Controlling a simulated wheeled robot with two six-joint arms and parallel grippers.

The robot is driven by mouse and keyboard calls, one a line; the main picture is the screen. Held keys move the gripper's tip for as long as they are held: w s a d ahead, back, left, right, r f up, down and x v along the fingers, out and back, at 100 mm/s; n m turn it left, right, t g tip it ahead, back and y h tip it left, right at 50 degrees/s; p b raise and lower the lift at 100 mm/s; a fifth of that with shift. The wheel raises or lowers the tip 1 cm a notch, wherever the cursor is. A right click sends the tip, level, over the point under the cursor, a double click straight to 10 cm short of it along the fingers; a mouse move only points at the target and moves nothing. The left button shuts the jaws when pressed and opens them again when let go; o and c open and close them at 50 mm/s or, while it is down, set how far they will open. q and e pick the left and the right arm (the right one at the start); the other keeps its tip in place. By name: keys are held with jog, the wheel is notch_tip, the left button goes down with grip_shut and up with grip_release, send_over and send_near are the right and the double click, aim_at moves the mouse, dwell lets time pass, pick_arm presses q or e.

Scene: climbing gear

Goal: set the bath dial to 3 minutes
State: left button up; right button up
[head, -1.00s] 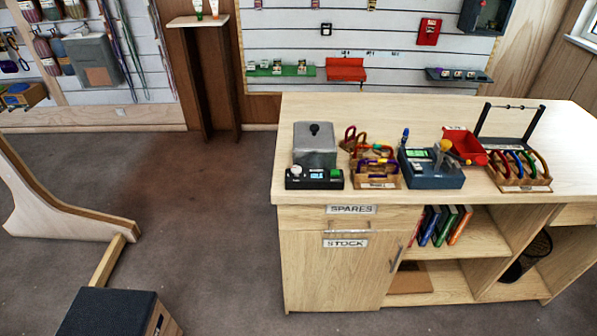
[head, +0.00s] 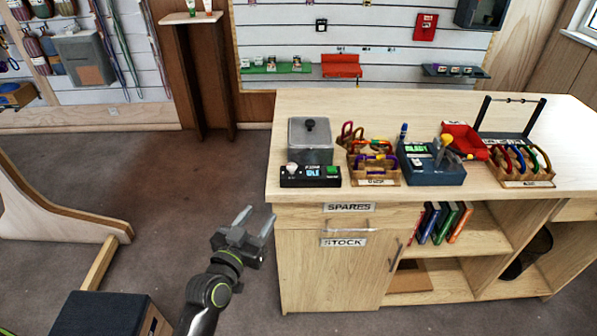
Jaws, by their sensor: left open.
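The bath is a grey lidded metal box (head: 310,142) with a dark knob on its lid, at the left end of the wooden counter. Its black control panel (head: 311,176) faces the front edge, with a small lit blue display, a green part at right and a pale round dial (head: 292,169) at left. The dial's setting is too small to read. My left gripper (head: 256,222) is open and empty, in front of the counter's left side, lower in the picture than the panel and apart from it. My right gripper is not in view.
Right of the bath on the counter (head: 400,110) stand a wooden tray of carabiners (head: 373,178), a blue device (head: 432,170), a red bin (head: 464,140) and a rack (head: 522,170). Drawers and shelves are below.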

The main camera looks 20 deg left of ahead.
pick_arm(q)
jog(key=p, duration=0.3)
send_near(290, 169)
jog(key=w, duration=0.7)
jog(key=shift+w+d, duration=0.35)
jog(key=shift+w, duration=0.65)
